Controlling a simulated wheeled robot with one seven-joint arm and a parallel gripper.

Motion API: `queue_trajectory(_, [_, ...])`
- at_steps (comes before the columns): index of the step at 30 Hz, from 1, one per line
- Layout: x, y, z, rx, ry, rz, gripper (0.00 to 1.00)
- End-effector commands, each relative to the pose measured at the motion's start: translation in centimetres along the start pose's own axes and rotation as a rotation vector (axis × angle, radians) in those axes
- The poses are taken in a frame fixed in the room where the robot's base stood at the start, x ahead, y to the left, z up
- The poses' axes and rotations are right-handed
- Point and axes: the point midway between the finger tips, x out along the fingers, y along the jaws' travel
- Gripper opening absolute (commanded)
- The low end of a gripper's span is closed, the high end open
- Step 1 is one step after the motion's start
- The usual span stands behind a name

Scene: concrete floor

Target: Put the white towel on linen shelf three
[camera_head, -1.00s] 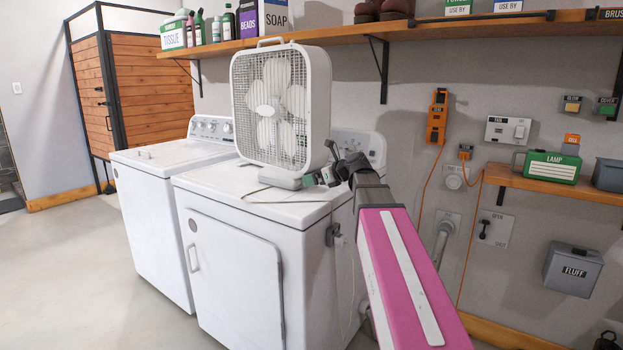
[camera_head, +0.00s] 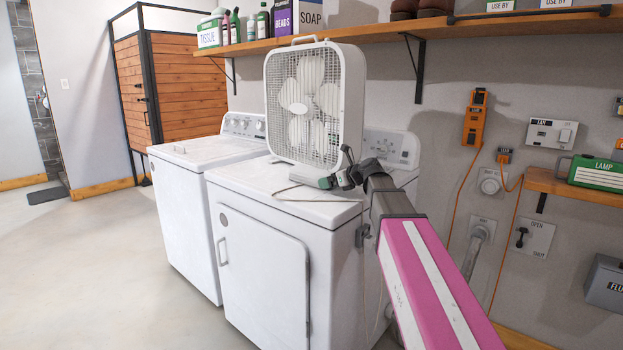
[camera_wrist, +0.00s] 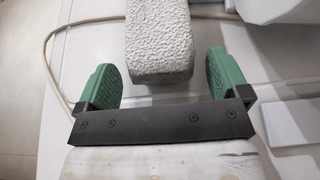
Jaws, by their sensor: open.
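The white towel (camera_wrist: 158,42) is a pale, bumpy-textured roll or fold in the wrist view. Its near end lies between the green finger pads, with a gap on both sides. In the head view the towel (camera_head: 301,175) lies on the white machine top in front of the box fan, partly hidden. My gripper (camera_wrist: 164,82) is open around the towel's near end and not closed on it. In the head view my gripper (camera_head: 334,181) is low over the machine top, beside the fan's base. Linen shelf three cannot be made out in these views.
A white box fan (camera_head: 314,105) stands right behind the towel. A thin cord (camera_wrist: 48,60) lies on the machine top. A wooden wall shelf (camera_head: 385,33) with bottles and boxes runs above. A slatted wooden cabinet (camera_head: 187,90) stands at the back left.

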Motion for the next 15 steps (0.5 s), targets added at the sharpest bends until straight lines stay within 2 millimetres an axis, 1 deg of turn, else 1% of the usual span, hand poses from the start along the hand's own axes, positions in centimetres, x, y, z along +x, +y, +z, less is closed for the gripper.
queue_trajectory(1, [0.9, -0.3, 0.3, 0.0, 0.001, 0.001, 0.94])
queue_trajectory(6, [3.2, -0.3, 0.5, 0.0, 0.001, 0.001, 0.94])
queue_trajectory(9, [3.6, -0.3, 0.4, 0.0, 0.001, 0.0, 0.94])
queue_trajectory(14, [3.5, -0.2, 0.4, 0.0, 0.0, 0.0, 0.94])
queue_trajectory(15, [3.5, -0.2, 0.4, 0.0, 0.0, 0.0, 0.87])
